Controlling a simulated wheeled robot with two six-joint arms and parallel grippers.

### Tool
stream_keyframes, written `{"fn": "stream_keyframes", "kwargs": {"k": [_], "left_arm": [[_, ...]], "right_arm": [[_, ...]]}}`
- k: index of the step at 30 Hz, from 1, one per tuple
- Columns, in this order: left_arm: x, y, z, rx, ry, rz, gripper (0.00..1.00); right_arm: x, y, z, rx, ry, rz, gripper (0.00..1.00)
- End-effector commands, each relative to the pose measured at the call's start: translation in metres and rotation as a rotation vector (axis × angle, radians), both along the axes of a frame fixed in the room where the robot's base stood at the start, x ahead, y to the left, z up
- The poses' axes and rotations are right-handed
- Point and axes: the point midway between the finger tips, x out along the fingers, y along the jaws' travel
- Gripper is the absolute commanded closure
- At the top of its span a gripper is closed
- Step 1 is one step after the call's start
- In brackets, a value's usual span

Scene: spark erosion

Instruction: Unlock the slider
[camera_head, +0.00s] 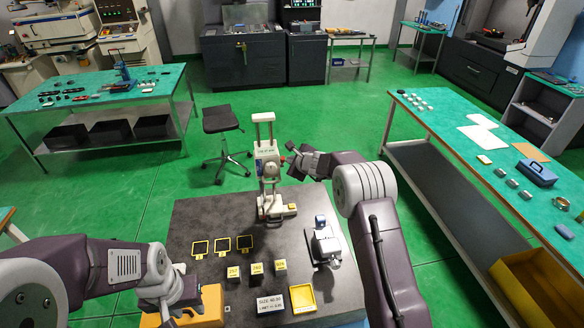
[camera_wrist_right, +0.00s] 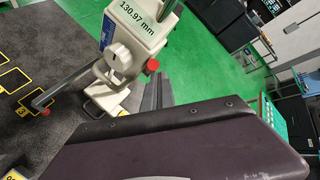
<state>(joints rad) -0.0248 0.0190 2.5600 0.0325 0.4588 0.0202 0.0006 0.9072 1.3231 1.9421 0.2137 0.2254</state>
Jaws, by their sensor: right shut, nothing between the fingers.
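The slider (camera_head: 267,152) is a white block on the upright columns of a height gauge (camera_head: 263,117) at the back of the dark table. In the right wrist view the slider (camera_wrist_right: 135,22) shows a display reading 130.97 mm. A red knob (camera_wrist_right: 153,65) sits on its side.
Black framed plates (camera_head: 222,244), small numbered blocks (camera_head: 256,268), a yellow tray (camera_head: 303,298), a sign (camera_head: 270,304) and a grey device (camera_head: 326,244) occupy the dark table (camera_head: 195,220). An orange box (camera_head: 212,303) is beside my left gripper. A stool (camera_head: 220,121) stands behind.

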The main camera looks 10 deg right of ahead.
Motion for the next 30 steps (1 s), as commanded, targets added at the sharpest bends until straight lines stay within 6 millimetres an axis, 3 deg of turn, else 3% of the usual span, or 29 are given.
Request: {"fn": "stream_keyframes", "kwargs": {"k": [9, 30], "left_arm": [[0.0, 0.0, 0.0115, 0.0, 0.0, 0.0, 0.64], [0.0, 0.0, 0.0144, 0.0, 0.0, 0.0, 0.64]], "right_arm": [[0.0085, 0.0015, 0.0077, 0.002, -0.001, 0.003, 1.0], [0.0104, 0.0017, 0.0101, 0.002, -0.002, 0.004, 1.0]]}}
